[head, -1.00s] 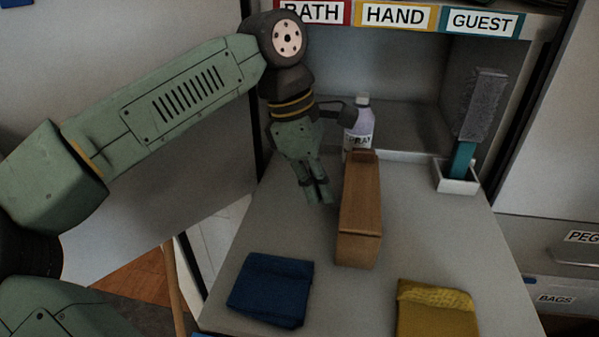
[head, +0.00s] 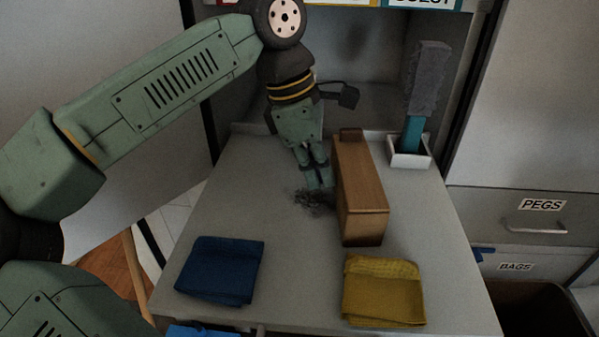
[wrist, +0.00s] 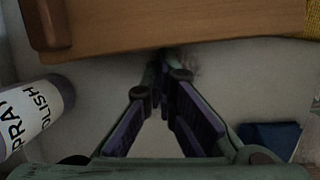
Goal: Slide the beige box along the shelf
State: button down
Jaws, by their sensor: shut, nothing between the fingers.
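The box (head: 362,190) is a long brown wooden block standing on the grey shelf (head: 270,260), its long side pointing front to back. My gripper (head: 319,186) is shut and empty, pointing down just left of the box. In the wrist view the fingertips (wrist: 165,75) come close to the box's side (wrist: 180,28); I cannot tell whether they touch. A dark patch (head: 314,201) lies on the shelf by the fingertips.
A yellow cloth (head: 383,292) lies just in front of the box, a blue cloth (head: 221,270) at front left. A brush in a white holder (head: 410,152) stands behind right. A spray bottle (wrist: 32,112) shows left in the wrist view. The shelf right of the box is clear.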

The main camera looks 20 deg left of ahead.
jog(key=w+d, duration=0.1)
jog(key=d, duration=0.3)
jog(key=w+d, duration=0.1)
jog(key=d, duration=0.2)
jog(key=w+d+b, duration=0.1)
jog(key=d, duration=0.3)
jog(key=shift+d, duration=0.3)
jog(key=shift+a, duration=0.15)
